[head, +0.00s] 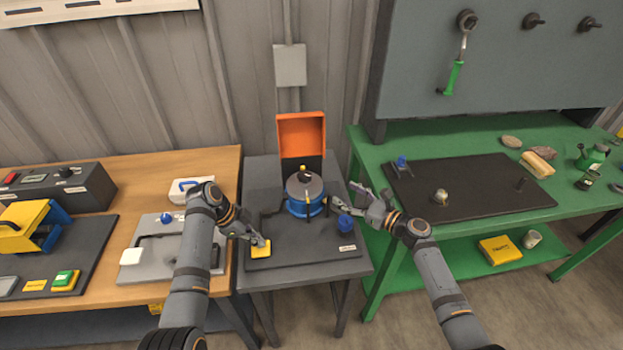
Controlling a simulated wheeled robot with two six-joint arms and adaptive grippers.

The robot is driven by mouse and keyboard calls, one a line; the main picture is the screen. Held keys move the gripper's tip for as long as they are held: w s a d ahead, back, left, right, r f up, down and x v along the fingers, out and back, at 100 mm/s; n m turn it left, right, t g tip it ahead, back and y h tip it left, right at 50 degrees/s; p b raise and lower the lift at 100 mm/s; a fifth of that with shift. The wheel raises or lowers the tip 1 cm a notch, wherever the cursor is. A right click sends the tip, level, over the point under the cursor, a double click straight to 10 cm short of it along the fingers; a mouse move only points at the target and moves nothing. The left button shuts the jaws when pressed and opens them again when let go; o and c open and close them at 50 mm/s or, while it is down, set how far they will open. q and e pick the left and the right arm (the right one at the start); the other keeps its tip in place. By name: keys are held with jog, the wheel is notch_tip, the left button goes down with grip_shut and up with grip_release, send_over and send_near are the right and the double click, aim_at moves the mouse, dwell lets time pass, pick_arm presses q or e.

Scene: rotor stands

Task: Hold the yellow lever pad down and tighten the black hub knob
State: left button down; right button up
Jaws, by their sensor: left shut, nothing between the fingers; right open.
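The yellow lever pad (260,253) is at the front left of the dark rotor stand (300,249). My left gripper (262,243) is shut with its fingertips at the pad; I cannot tell whether they press on it. The rotor (305,187) has a grey top and a blue lower part, and stands in the middle of the stand. The black hub knob (305,175) is small on top of it, with a yellow mark near it. My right gripper (357,202) is open and empty, to the right of the rotor and apart from the knob.
An orange open box lid (302,136) stands behind the rotor. A blue knob (345,222) is at the stand's right, close to my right gripper. A wooden bench (120,290) is on the left, and a green bench (480,229) with a dark mat is on the right.

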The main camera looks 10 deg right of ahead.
aim_at(310, 180)
jog(key=x, duration=0.4)
jog(key=s+a+x, duration=0.1)
jog(key=x, duration=0.3)
jog(key=s+a+r+x, duration=0.1)
jog(key=x, duration=0.4)
jog(key=shift+w+a, duration=0.15)
jog(key=shift+a, duration=0.1)
